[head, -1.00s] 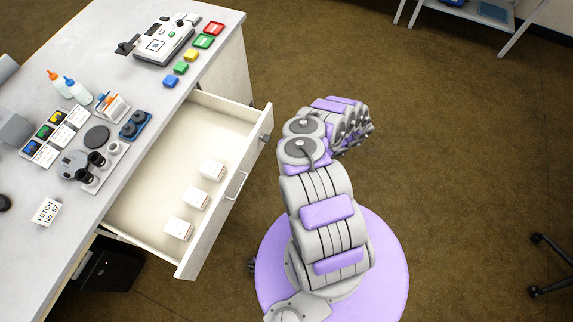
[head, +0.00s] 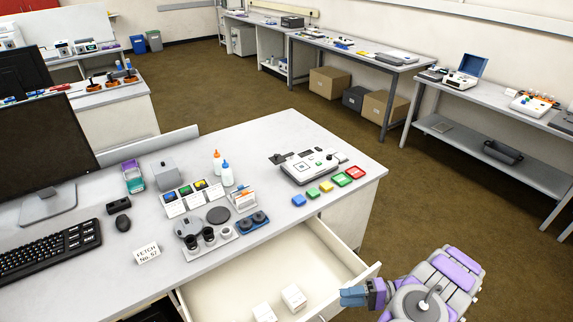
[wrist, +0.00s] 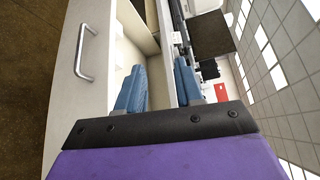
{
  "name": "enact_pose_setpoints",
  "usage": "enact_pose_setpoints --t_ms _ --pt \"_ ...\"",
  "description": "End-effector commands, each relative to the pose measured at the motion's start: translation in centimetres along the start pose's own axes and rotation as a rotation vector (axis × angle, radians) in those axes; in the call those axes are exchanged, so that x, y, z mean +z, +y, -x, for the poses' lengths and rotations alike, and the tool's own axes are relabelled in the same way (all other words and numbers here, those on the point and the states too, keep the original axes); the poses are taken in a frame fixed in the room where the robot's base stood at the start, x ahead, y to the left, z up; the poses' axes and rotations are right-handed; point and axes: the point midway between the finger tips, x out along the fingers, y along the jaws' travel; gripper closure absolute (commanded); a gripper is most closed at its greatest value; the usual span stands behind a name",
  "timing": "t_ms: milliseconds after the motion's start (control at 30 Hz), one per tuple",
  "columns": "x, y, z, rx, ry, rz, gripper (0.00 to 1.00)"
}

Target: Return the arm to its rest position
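My arm shows in lilac and grey at the lower right of the head view, bent, with its gripper (head: 354,297) pointing left beside the end of the open drawer (head: 325,249). In the wrist view my gripper (wrist: 160,82) has its two blue fingers apart, with nothing between them. The drawer front (wrist: 75,50) with its metal handle (wrist: 80,55) fills the left side of that view. I cannot tell whether the fingers touch the drawer.
White boxes (head: 293,296) lie in the drawer. The desk (head: 300,130) carries a control box (head: 307,166), colored buttons (head: 326,187), bottles and a monitor (head: 43,140). Benches (head: 350,52) and a metal shelf (head: 500,165) line the far side. Brown floor is open between them.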

Motion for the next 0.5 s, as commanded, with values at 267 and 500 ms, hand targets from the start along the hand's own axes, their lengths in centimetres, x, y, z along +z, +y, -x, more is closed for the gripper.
enact_pose_setpoints --t_ms 267,500 --pt "0.5 -9.4 -4.3 0.075 -0.157 0.005 0.64" --pt "3.1 -15.9 -7.4 0.193 -0.276 0.003 0.64"
